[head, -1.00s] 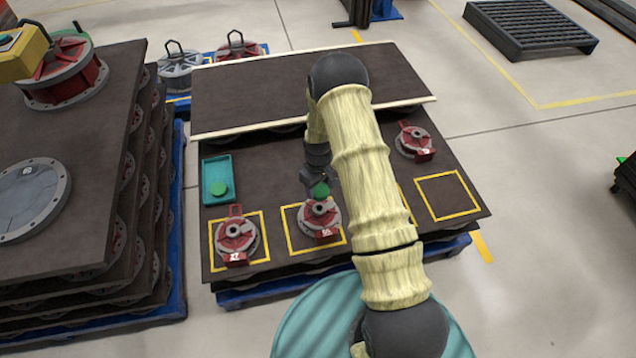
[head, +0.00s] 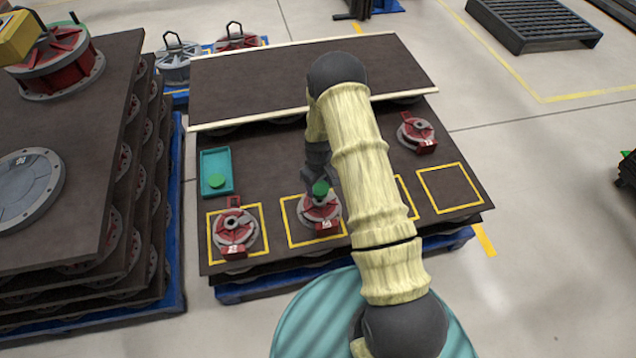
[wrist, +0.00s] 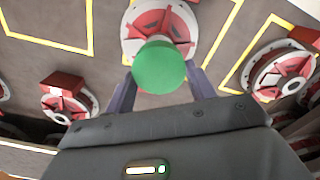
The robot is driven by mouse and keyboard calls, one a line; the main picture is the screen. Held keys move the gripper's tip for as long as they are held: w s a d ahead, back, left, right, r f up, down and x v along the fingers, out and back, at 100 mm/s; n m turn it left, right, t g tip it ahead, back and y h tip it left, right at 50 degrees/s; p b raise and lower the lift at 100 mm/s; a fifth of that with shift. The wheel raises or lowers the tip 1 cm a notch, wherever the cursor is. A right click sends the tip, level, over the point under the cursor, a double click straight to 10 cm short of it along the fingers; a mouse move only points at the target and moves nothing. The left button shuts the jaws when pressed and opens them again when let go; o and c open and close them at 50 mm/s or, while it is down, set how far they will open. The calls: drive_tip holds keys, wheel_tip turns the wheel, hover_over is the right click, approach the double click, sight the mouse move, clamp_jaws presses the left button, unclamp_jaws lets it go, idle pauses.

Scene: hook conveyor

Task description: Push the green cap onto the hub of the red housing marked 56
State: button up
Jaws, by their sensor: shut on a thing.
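My gripper (head: 318,177) is shut on the green cap (head: 320,188), which is a round green disc. The cap is over the middle of a red housing (head: 322,212) with a grey flange, standing in a yellow square; its tag is too small to read surely. In the wrist view the cap (wrist: 158,66) sits between the two fingers and covers the hub and part of the housing (wrist: 150,20). I cannot tell whether the cap touches the hub.
A second red housing (head: 235,232) stands in the square to the left, and another (head: 417,134) at the back right. A teal tray (head: 228,172) holds another green cap (head: 216,181). The right yellow square (head: 449,188) is empty. A raised dark panel (head: 250,88) lies behind.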

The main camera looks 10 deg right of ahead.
drive_tip(key=shift+f+b, duration=2)
drive_tip(key=shift+f, duration=1)
drive_tip(key=o, duration=1)
drive_tip(key=shift+r, duration=0.15)
wheel_tip(320, 180, up, 17)
drive_tip(key=p, duration=0.3)
drive_tip(key=shift+r, duration=0.15)
